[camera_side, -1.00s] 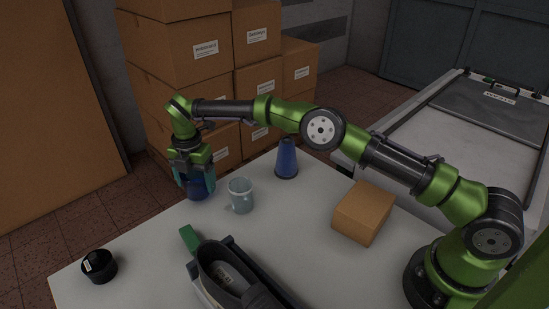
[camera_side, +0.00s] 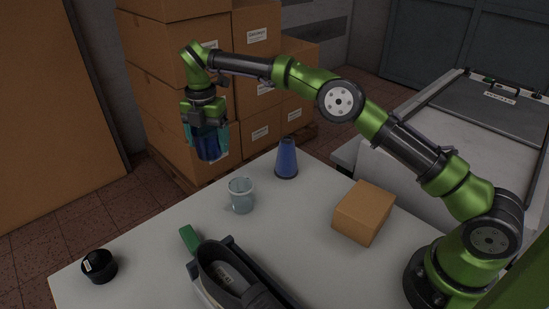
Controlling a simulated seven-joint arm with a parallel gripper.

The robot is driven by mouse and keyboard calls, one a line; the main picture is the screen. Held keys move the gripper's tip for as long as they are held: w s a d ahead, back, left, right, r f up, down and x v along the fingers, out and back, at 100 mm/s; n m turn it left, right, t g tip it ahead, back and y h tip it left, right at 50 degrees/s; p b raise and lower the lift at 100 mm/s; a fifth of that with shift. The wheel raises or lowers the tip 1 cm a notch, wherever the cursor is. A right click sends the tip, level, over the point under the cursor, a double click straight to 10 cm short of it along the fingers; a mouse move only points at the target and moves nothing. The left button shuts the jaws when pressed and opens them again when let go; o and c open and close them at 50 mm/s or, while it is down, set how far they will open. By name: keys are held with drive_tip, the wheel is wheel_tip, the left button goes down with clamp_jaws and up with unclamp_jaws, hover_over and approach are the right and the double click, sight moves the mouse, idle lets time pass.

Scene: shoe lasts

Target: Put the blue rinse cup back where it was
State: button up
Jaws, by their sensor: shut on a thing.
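The blue rinse cup (camera_side: 208,146) is between the fingers of my gripper (camera_side: 207,140), raised well above the far left part of the white table. My gripper is shut on it, pointing down, and the cup looks roughly upright. The fingers cover parts of its sides. Its earlier place on the table is not marked in this view.
On the white table (camera_side: 150,240) stand a clear grey-blue cup (camera_side: 241,196), a dark blue cone (camera_side: 286,158), a cardboard box (camera_side: 364,212), a black round container (camera_side: 99,266) and a dark shoe-like piece (camera_side: 235,280). Stacked cartons (camera_side: 165,100) rise behind. The table's left part is mostly clear.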

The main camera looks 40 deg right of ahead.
drive_tip(key=s+r+n, duration=0.2)
drive_tip(key=s+r, duration=0.3)
drive_tip(key=r, duration=0.1)
drive_tip(key=s+f+n, duration=0.1)
drive_tip(key=s+n, duration=0.4)
drive_tip(key=s, duration=0.9)
drive_tip(key=s+f+n, duration=0.5)
drive_tip(key=s+f, duration=0.2)
drive_tip(key=s, duration=0.3)
drive_tip(key=f, duration=0.9)
drive_tip(key=shift+w+d+f, duration=0.2)
drive_tip(key=shift+w+d, duration=0.1)
drive_tip(key=shift+d, duration=0.1)
drive_tip(key=shift+f, duration=0.1)
